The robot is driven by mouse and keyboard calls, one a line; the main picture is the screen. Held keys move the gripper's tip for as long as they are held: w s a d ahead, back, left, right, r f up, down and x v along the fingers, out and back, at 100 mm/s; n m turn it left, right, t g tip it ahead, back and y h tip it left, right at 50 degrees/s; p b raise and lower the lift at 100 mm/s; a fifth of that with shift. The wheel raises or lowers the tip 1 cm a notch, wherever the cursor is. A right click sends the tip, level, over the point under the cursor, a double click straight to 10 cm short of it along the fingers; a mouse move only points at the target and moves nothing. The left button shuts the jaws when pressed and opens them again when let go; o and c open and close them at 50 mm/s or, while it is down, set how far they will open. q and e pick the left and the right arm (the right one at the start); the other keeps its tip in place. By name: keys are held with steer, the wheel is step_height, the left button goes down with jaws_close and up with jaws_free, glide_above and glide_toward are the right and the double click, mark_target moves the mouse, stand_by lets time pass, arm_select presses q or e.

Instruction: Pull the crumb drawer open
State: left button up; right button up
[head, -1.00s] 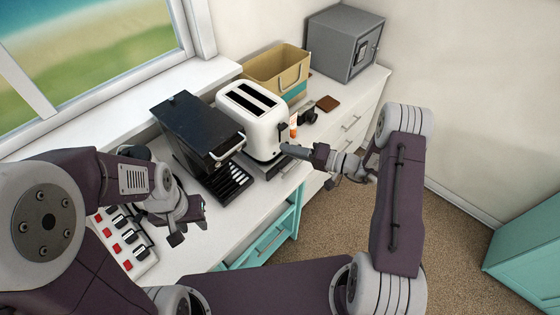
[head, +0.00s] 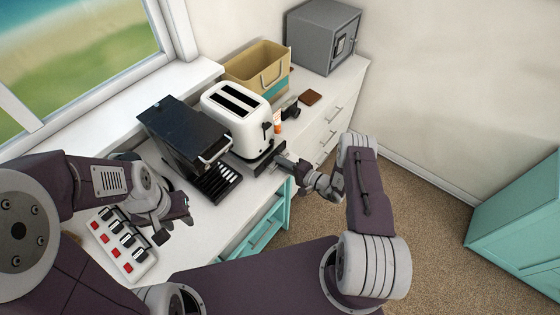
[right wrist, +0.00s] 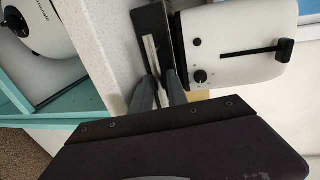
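The white toaster (head: 238,118) stands on the counter, its two slots facing up. The crumb drawer (head: 268,170) is the dark, low part under it, with a pale bar handle that shows in the right wrist view (right wrist: 149,50). My right gripper (head: 288,164) is at the drawer's front. In the right wrist view its two fingers (right wrist: 161,76) are apart, on either side of the lower end of the handle; contact is not clear. The drawer does not clearly stand out from the base. My left gripper (head: 174,227) is open and empty over the counter, left of the toaster.
A black coffee machine (head: 185,135) stands close left of the toaster. A switch panel (head: 122,245) lies near my left gripper. A tan bin (head: 255,68), a grey safe (head: 322,38) and small items are behind. The floor (head: 410,190) to the right is free.

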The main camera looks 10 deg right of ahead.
steer(key=shift+w+a, duration=0.2)
steer(key=shift+w, duration=0.05)
jaws_close()
steer(key=shift+f, duration=0.1)
stand_by(1.2)
